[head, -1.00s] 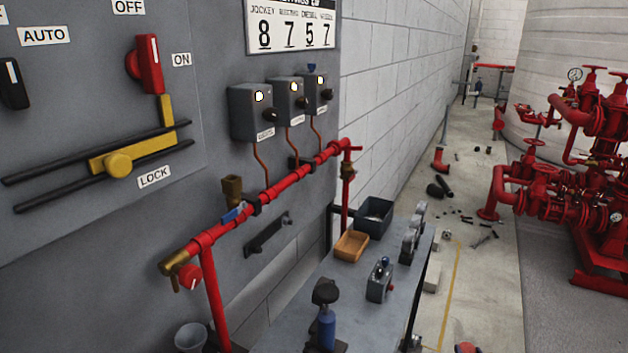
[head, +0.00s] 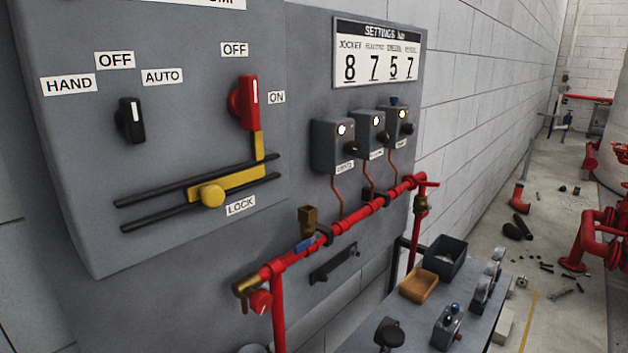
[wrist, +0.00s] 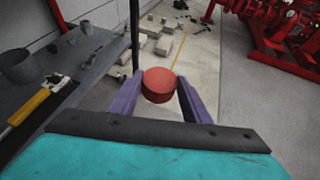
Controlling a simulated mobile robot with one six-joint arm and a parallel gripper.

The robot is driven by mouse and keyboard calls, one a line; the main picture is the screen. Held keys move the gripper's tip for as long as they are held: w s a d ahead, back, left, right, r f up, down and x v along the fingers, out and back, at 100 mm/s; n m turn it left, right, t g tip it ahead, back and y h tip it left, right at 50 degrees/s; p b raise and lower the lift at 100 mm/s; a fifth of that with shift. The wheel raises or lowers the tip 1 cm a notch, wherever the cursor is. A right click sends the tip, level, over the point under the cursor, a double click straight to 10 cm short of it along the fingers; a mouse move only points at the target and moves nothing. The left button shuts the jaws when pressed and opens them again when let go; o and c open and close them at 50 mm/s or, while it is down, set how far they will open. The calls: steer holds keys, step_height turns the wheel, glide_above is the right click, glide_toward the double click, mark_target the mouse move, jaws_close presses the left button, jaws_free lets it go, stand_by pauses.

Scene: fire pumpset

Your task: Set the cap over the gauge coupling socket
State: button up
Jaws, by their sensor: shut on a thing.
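The red round cap (wrist: 159,88) is between the two purple fingers of my gripper (wrist: 159,80) in the wrist view. The gripper is shut on it and holds it over the floor, beyond the right edge of the bench. In the head view, the brass socket (head: 308,218) stands upright on the red pipe (head: 345,222), beside a blue valve handle (head: 305,244). It looks uncovered. My gripper and the cap are not in the head view, so their distance from the socket cannot be judged.
The grey bench (head: 425,310) below the pipe carries an orange tray (head: 418,286), a dark bin (head: 446,258) and small devices. Three grey switch boxes (head: 333,146) are above the pipe. Red pump pipework (head: 605,240) and loose floor parts are at right.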

step_height(320, 180, up, 25)
steer(key=p, duration=2.3)
steer(key=shift+f, duration=0.15)
steer(key=shift+w, duration=0.1)
steer(key=w+a+r+n+t+y+b, duration=0.1)
steer(key=w+a+r+n+y+b, duration=0.25)
steer(key=w+a+r, duration=0.45)
steer(key=w+a+r+n+t+y+b, duration=0.1)
steer(key=w+a+r+n+y+b, duration=0.3)
steer(key=w+a, duration=0.75)
steer(key=w+a+r+n+g+y+b, duration=0.1)
steer(key=a+r+n+y+b, duration=0.1)
steer(key=a, duration=0.8)
steer(key=a+r+n+g+y+b, duration=0.2)
steer(key=a+r+n+y, duration=0.1)
steer(key=a, duration=0.7)
steer(key=w+a+r+n+g+y+b, duration=0.1)
steer(key=a+r+n+g+y+b, duration=0.1)
steer(key=a, duration=0.8)
steer(key=shift+w+r+n+y, duration=0.35)
steer(key=shift+r+n+y, duration=0.4)
steer(key=shift+n+y, duration=0.4)
